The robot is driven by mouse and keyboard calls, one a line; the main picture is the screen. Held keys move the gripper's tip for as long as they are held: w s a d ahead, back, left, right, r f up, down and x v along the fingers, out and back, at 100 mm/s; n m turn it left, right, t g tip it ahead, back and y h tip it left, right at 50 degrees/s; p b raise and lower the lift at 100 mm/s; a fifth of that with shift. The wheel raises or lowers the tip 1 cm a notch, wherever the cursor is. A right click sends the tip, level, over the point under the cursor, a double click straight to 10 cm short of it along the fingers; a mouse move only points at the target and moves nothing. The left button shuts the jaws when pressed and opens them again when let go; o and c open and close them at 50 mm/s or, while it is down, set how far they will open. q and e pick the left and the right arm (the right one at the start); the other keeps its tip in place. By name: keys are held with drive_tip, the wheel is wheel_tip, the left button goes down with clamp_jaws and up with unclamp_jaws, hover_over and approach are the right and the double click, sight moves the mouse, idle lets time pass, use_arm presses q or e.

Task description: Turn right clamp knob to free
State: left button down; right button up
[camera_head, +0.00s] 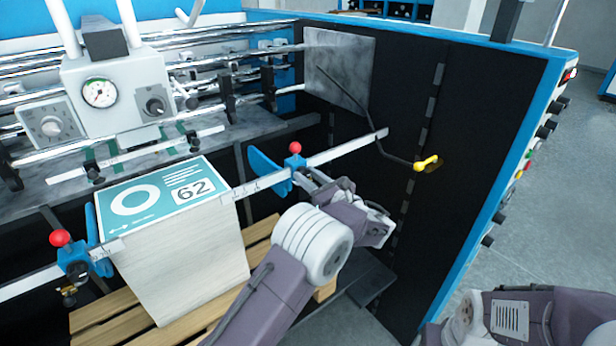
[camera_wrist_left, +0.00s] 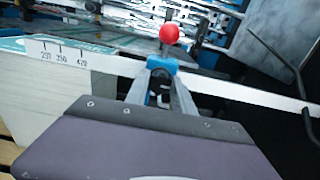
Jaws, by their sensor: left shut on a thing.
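The right clamp (camera_head: 294,162) is a blue block with a red ball on top, set on the white scale bar; it also shows in the left wrist view (camera_wrist_left: 163,63). My left gripper (camera_head: 306,180) reaches it from the front right, just below the bar. In the left wrist view its two fingers (camera_wrist_left: 160,92) are shut around a small dark part at the front of the clamp, which appears to be the right clamp knob. The fingers mostly hide it. My right gripper is out of view; only part of my right arm shows at bottom right.
The left clamp (camera_head: 74,256), with a red ball, sits at the bar's left. A paper stack (camera_head: 185,262) marked 62 stands on a wooden pallet (camera_head: 262,257) beneath the bar (camera_head: 345,150). A black bent rod with a yellow handle (camera_head: 427,163) is right of my gripper, before the dark side panel (camera_head: 470,130).

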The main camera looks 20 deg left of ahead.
use_arm(q)
drive_tip(key=shift+f+n+b, duration=0.15)
drive_tip(key=shift+n+b, duration=0.45)
drive_tip(key=shift+b, duration=0.35)
drive_tip(key=shift+s+a+n+b, duration=0.1)
drive_tip(key=shift+n+b, duration=4.1)
drive_tip(key=shift+b, duration=0.55)
drive_tip(key=shift+s+a+n+b, duration=0.1)
drive_tip(key=shift+n+b, duration=4.1)
drive_tip(key=shift+b, duration=0.55)
drive_tip(key=c, duration=1.1)
unclamp_jaws()
drive_tip(key=shift+w, duration=0.1)
